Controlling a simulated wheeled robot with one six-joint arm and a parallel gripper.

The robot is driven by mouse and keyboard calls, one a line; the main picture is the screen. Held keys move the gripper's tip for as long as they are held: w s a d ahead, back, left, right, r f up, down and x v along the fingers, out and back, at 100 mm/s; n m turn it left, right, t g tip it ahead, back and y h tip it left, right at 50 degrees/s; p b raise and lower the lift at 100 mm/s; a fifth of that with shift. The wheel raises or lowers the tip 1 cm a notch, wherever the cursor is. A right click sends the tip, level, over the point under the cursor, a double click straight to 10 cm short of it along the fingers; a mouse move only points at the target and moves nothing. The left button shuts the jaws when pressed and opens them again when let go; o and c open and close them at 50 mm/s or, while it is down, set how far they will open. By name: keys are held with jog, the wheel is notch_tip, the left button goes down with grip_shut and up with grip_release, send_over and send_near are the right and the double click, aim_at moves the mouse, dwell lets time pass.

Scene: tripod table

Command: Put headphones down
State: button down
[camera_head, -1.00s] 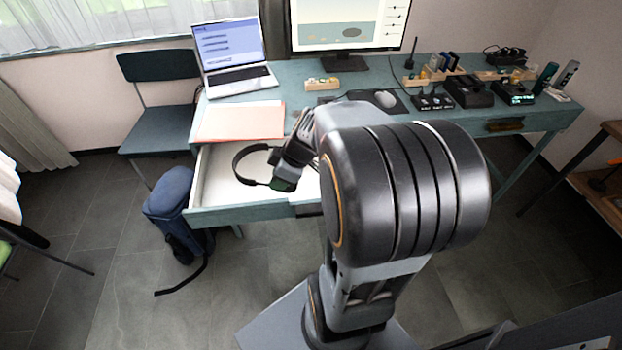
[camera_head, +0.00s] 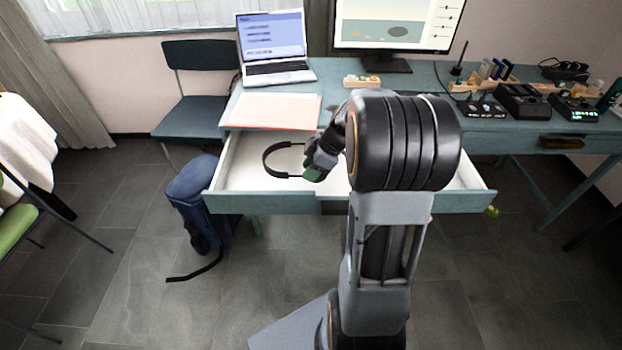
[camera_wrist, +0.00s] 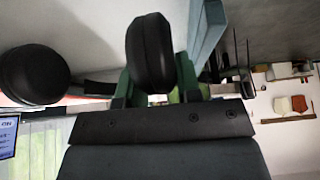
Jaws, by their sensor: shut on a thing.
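My gripper (camera_head: 318,172) is shut on one ear cup of the black headphones (camera_head: 270,160). In the wrist view, that ear cup (camera_wrist: 151,52) sits between the green fingers of my gripper (camera_wrist: 152,85). The other ear cup (camera_wrist: 32,72) hangs free at the left. In the head view, the headband curves out to the left of my gripper, over the open white drawer (camera_head: 236,172) of the desk. I cannot tell whether the headphones touch the drawer bottom. My arm hides part of the drawer.
The teal desk (camera_head: 425,80) holds a laptop (camera_head: 275,50), a monitor (camera_head: 395,30), a paper folder (camera_head: 270,110) and several devices at the right. The drawer front (camera_head: 265,203) sticks out towards me. A blue bag (camera_head: 197,195) and a chair (camera_head: 195,115) stand left.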

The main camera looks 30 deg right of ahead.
jog(key=shift+w+d+f, duration=0.35)
jog(key=shift+w+f, duration=0.25)
jog(key=shift+f, duration=0.3)
jog(key=shift+w+d+f, duration=0.3)
jog(key=shift+w+f, duration=0.3)
jog(key=shift+f, duration=0.25)
jog(key=shift+f+b, duration=0.5)
jog(key=shift+f, duration=0.9)
jog(key=shift+f+b, duration=0.25)
jog(key=shift+b, duration=0.05)
jog(key=c, duration=0.8)
grip_release()
jog(key=shift+r, duration=0.1)
